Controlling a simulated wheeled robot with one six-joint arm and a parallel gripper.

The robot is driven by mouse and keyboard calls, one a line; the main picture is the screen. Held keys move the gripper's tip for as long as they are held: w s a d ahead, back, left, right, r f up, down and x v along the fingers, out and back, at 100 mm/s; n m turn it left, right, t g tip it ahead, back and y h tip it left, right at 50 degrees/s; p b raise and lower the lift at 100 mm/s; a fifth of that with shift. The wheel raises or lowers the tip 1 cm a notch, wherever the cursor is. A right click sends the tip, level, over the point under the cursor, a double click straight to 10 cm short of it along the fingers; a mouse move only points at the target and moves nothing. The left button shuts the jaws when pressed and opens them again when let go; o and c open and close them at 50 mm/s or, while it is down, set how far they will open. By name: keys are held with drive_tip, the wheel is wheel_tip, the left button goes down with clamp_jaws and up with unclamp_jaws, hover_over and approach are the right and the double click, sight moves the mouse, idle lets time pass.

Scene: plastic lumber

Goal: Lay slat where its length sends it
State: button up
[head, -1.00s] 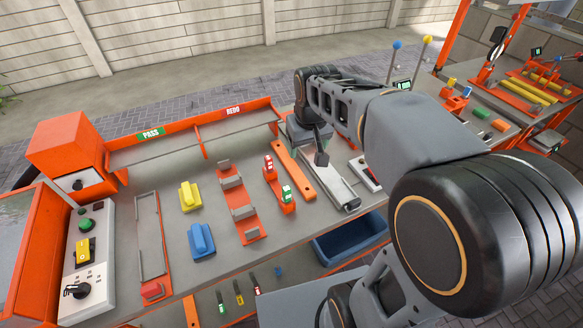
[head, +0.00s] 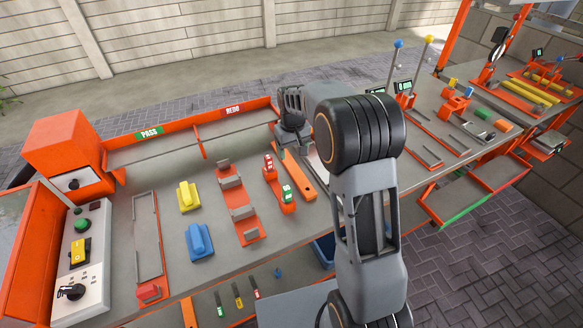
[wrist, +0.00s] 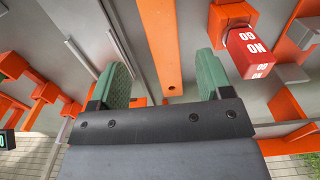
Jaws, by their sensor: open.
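An orange slat (head: 296,176) with a hole near its end lies flat on the grey bench, right of the go/no-go gauge. In the wrist view the slat (wrist: 158,45) runs between my two green finger pads, apart from both. My gripper (wrist: 160,78) is open and empty. In the head view my gripper (head: 284,142) is over the slat's far end, its fingertips hard to make out. The back tray has a green PASS sign (head: 149,134) and a red REDO sign (head: 232,110), with a divider (head: 201,142) between.
The gauge has a red block (head: 269,166) and a green block (head: 287,193); the red block (wrist: 250,52) is close beside my right finger. A slotted orange rack (head: 238,205), yellow block (head: 189,195) and blue block (head: 199,241) stand left. Both tray sections look empty.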

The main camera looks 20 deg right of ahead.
sight(292, 165)
drive_tip(key=shift+a+f+p, duration=0.1)
drive_tip(key=shift+f+p, duration=0.25)
drive_tip(key=shift+f, duration=3)
drive_tip(key=shift+c, duration=0.3)
drive_tip(key=c, duration=1.1)
drive_tip(key=shift+c, duration=0.2)
drive_tip(key=shift+r, duration=0.15)
drive_tip(key=shift+w+r, duration=0.1)
drive_tip(key=shift+r, duration=0.55)
drive_tip(key=s+r, duration=0.1)
drive_tip(key=r, duration=0.1)
drive_tip(key=s+d+r, duration=0.1)
drive_tip(key=s+r, duration=0.1)
drive_tip(key=s+r+b, duration=0.1)
drive_tip(key=r, duration=0.2)
drive_tip(key=shift+s+d, duration=0.2)
drive_tip(key=shift+s, duration=0.05)
drive_tip(key=s+d+r+b, duration=0.1)
drive_tip(key=s+d+r, duration=0.2)
drive_tip(key=s, duration=0.6)
drive_tip(key=shift+r, duration=0.75)
